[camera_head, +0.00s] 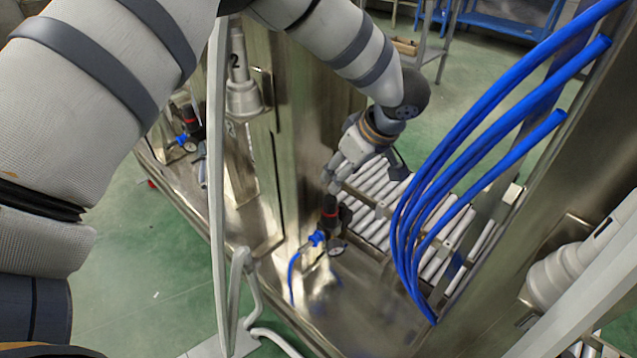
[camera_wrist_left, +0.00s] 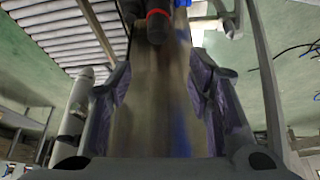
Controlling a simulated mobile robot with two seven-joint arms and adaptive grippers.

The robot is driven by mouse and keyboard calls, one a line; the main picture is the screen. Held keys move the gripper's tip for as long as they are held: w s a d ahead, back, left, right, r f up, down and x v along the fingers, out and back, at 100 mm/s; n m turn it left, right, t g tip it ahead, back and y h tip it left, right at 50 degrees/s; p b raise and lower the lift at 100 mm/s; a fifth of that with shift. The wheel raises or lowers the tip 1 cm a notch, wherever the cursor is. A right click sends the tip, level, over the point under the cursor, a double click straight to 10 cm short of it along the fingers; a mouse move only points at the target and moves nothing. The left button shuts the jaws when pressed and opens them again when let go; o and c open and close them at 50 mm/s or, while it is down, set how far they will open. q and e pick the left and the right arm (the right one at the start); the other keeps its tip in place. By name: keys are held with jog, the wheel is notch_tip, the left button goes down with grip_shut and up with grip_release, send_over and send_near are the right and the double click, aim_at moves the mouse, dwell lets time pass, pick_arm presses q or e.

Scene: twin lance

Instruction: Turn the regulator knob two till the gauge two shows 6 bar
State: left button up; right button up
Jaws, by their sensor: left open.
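A regulator knob (camera_head: 329,214), dark with a red ring, stands on the metal panel in the middle of the head view. Its small round gauge (camera_head: 337,248) sits just below it; the reading is too small to tell. My left gripper (camera_head: 333,184) is just above this knob, fingers toward it. In the left wrist view the knob (camera_wrist_left: 158,25) shows beyond the open fingers (camera_wrist_left: 160,88), with no contact visible. A second red-ringed regulator (camera_head: 187,117) with a gauge (camera_head: 190,147) is at the left. Neither regulator shows a readable number. My right gripper is out of view.
Blue hoses (camera_head: 440,175) arch down right of my left gripper. A roller bed (camera_head: 435,225) lies behind. A metal post (camera_head: 304,130) stands left of the gripper. A white cone marked 2 (camera_head: 243,98) hangs at the left; a similar cone (camera_head: 558,274) is at the right.

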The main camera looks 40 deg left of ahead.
aim_at(332, 199)
pick_arm(q)
jog(key=x, duration=0.7)
jog(key=d+b+x, duration=0.1)
jog(key=x, duration=0.2)
jog(key=shift+w+a+f, duration=0.1)
jog(key=shift+f, duration=0.55)
jog(key=shift+h, duration=0.3)
grip_shut()
